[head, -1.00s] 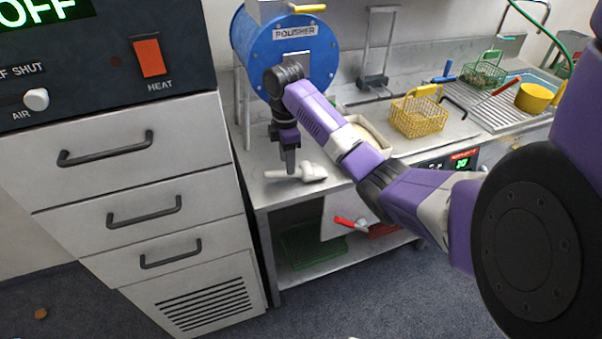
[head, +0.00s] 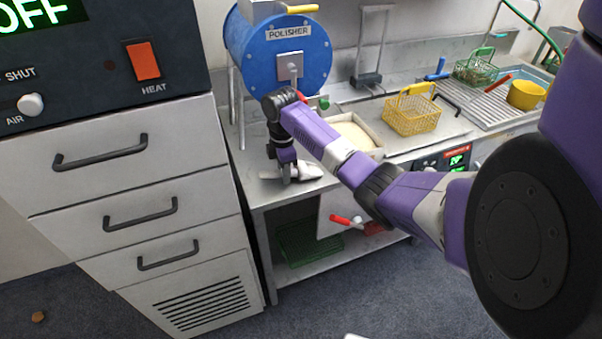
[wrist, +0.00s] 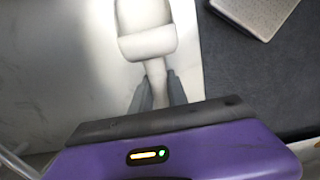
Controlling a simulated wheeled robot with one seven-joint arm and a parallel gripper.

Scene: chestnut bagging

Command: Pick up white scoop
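The white scoop (head: 306,171) lies on the steel counter near its front left corner. In the wrist view its broad bowl (wrist: 146,30) is at the top and its handle points down toward my gripper. My gripper (wrist: 158,84) has one grey finger on each side of the handle, with no clear gap between fingers and handle. In the head view my gripper (head: 289,173) is down at counter height at the scoop, and its fingers partly hide the scoop. The scoop looks to be still resting on the counter.
The blue polisher drum (head: 277,50) stands behind the scoop. To the right are a pale-filled tray (head: 375,151), a yellow basket (head: 411,115) and a sink. A drawer cabinet (head: 135,200) stands at left. A red-handled tool (head: 342,219) and green crate (head: 305,246) are below.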

